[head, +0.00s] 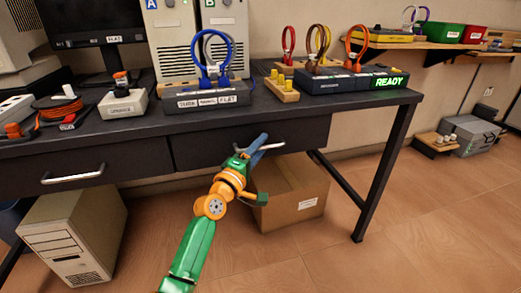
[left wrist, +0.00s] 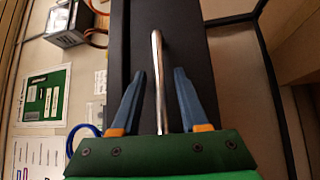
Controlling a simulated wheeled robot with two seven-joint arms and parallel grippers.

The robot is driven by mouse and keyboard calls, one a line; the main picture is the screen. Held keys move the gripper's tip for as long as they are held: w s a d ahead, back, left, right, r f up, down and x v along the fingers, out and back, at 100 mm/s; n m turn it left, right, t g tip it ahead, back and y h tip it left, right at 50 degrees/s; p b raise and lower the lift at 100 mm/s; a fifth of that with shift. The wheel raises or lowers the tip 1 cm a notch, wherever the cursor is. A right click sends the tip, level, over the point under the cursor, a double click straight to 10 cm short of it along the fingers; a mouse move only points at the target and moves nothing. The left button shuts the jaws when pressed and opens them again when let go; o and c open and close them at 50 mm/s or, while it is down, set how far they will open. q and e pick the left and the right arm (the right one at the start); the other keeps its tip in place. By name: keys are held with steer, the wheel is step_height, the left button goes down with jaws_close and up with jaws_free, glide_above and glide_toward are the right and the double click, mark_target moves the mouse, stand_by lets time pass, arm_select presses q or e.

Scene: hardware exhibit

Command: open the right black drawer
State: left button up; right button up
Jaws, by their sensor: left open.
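The right black drawer (head: 200,149) is under the dark tabletop and looks closed, its front flush with the desk. Its silver bar handle (head: 272,147) shows to the right of my left gripper (head: 255,150), which is in front of the drawer and hides part of the handle. In the left wrist view the handle (left wrist: 157,75) runs lengthwise between the two blue fingers of my left gripper (left wrist: 161,98), across the black drawer front (left wrist: 186,40). The fingers are open, with a gap on both sides of the handle. My right gripper is not in view.
A cardboard box (head: 290,205) stands on the floor below the right drawer. The left drawer has its own silver handle (head: 72,174), with a beige computer tower (head: 70,238) beneath. A black desk leg (head: 384,175) stands at right. The floor at front right is clear.

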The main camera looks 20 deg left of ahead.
arm_select(q)
jaws_close()
stand_by(1.4)
